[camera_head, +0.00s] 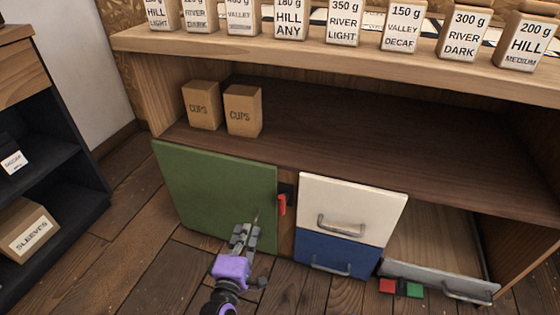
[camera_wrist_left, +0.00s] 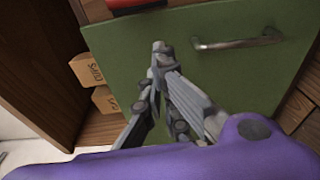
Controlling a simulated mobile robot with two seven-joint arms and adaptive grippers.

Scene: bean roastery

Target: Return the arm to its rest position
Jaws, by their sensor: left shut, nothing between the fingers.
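My left gripper (camera_head: 254,222), purple and grey, is in front of the green door (camera_head: 215,190) of the low cabinet, near its lower right part. Its fingers are shut with nothing between them. In the left wrist view the shut fingertips (camera_wrist_left: 158,48) lie over the green door (camera_wrist_left: 225,75), beside its metal handle (camera_wrist_left: 238,42). I cannot tell whether the fingers touch the door. My right gripper is not in view.
A red piece (camera_head: 282,204) sits right of the green door. White (camera_head: 350,203) and blue (camera_head: 338,254) drawer fronts are beside it. A grey front (camera_head: 440,280) sticks out low at the right, near red and green blocks (camera_head: 400,288). Cups boxes (camera_head: 243,110) stand on the shelf. A dark rack (camera_head: 60,150) is left.

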